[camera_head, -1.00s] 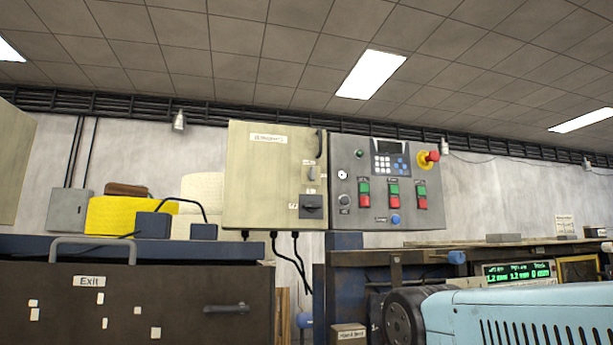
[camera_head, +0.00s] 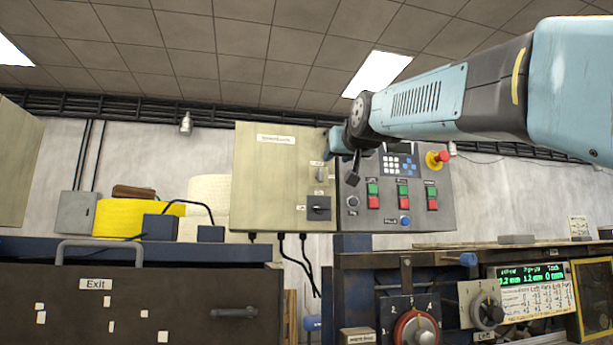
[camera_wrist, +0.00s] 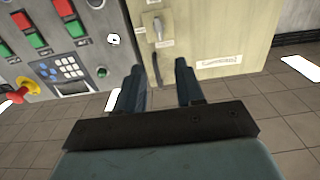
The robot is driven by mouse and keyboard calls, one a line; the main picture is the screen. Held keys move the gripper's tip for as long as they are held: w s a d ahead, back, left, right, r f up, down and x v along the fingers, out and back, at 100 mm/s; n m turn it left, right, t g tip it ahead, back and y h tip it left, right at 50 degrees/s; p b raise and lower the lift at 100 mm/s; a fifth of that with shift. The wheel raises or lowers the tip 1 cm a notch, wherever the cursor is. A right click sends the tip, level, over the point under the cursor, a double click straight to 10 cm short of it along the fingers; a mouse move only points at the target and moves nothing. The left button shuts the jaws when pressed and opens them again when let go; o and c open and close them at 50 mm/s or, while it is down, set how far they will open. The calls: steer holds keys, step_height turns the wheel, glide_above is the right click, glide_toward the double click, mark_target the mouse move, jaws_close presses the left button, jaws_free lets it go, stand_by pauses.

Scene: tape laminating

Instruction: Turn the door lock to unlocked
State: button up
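The beige cabinet door (camera_head: 265,180) hangs on the wall left of a grey control panel. A small metal door lock lever (camera_head: 319,172) with white labels above and below it sits near the door's right edge. It also shows in the wrist view (camera_wrist: 158,30), where the picture is turned over; the label text is too small to read. In the head view my gripper (camera_head: 341,162) is just right of the lever and hides the dark door handle, which shows between my fingers in the wrist view (camera_wrist: 156,70).
A black rotary switch (camera_head: 319,208) sits below the lock. The grey control panel (camera_head: 430,210) carries buttons, a keypad and a red emergency stop (camera_head: 442,157), close to my arm. Cables hang below the cabinet. A workbench (camera_head: 365,258) runs underneath.

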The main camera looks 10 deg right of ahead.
mark_target(321, 171)
steer(key=w, duration=1.3)
steer(key=shift+w+f, duration=0.1)
steer(key=shift+w, duration=0.1)
jaws_close()
